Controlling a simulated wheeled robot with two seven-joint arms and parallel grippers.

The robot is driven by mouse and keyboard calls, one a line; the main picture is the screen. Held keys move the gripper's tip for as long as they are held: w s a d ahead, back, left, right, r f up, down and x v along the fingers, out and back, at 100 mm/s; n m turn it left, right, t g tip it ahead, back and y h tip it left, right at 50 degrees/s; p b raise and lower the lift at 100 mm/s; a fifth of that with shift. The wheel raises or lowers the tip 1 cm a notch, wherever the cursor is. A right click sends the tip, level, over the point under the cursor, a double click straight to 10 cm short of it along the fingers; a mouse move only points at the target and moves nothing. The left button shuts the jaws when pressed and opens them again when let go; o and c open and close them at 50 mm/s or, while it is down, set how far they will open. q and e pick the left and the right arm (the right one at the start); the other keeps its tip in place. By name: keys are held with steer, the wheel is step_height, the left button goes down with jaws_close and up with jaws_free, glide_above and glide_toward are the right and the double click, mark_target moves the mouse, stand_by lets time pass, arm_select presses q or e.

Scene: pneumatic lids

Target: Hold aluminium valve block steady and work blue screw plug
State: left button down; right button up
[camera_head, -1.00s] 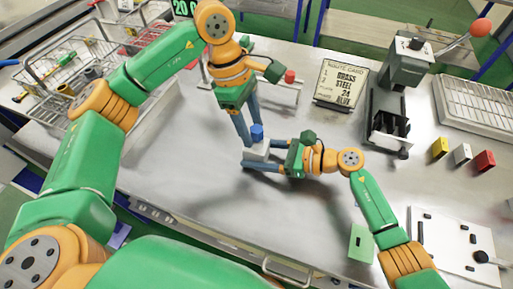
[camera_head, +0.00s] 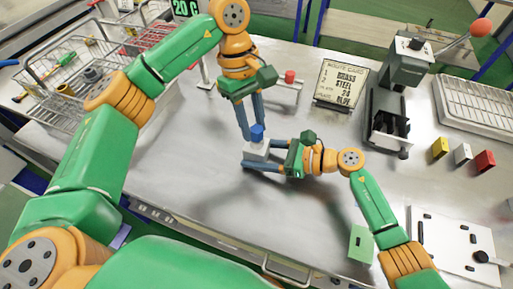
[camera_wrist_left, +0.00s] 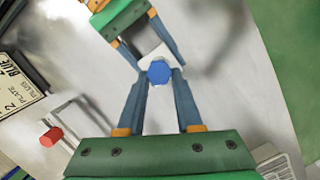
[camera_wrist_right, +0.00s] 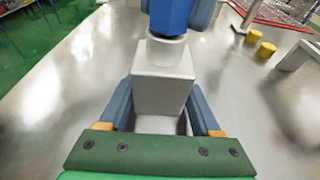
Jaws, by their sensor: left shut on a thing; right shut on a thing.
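The aluminium valve block (camera_head: 257,152) is a pale grey cube near the middle of the table. My right gripper (camera_head: 262,160) is shut on the block from the right, one finger on each side. The block fills the gap between its fingers in the right wrist view (camera_wrist_right: 163,90). The blue screw plug (camera_head: 257,132) is a hexagonal head on top of the block. My left gripper (camera_head: 250,130) reaches down from above and is shut on the plug, seen between its fingertips in the left wrist view (camera_wrist_left: 159,72). A pale collar (camera_wrist_right: 166,52) shows under the plug.
A route card (camera_head: 340,83) stands behind, next to a grey lever press (camera_head: 395,100). A wire basket (camera_head: 80,85) with parts is at the left. Yellow, white and red blocks (camera_head: 462,154) lie at the right. The front middle of the table is clear.

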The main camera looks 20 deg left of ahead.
arm_select(q)
steer(key=n, duration=0.2)
steer(key=n+t, duration=0.1)
steer(key=n, duration=0.3)
steer(key=shift+s+a, duration=0.1)
steer(key=shift+s, duration=0.3)
steer(key=shift+n+t, duration=0.4)
steer(key=shift+n, duration=0.5)
steer(key=n, duration=0.3)
steer(key=n+t, duration=0.1)
steer(key=shift+s+n, duration=0.3)
steer(key=n, duration=0.3)
steer(key=shift+s+d+n+t+y, duration=0.1)
steer(key=shift+d+n+t+y, duration=0.1)
steer(key=shift+n+t+y, duration=0.1)
steer(key=shift+s+d+n, duration=0.1)
steer(key=shift+d+n, duration=0.1)
steer(key=shift+n, duration=1)
steer(key=n+y, duration=0.1)
steer(key=n, duration=0.4)
steer(key=shift+d+r+n+t+y, duration=0.1)
steer(key=shift+d+n+t+y, duration=0.1)
steer(key=shift+n+t+y, duration=0.15)
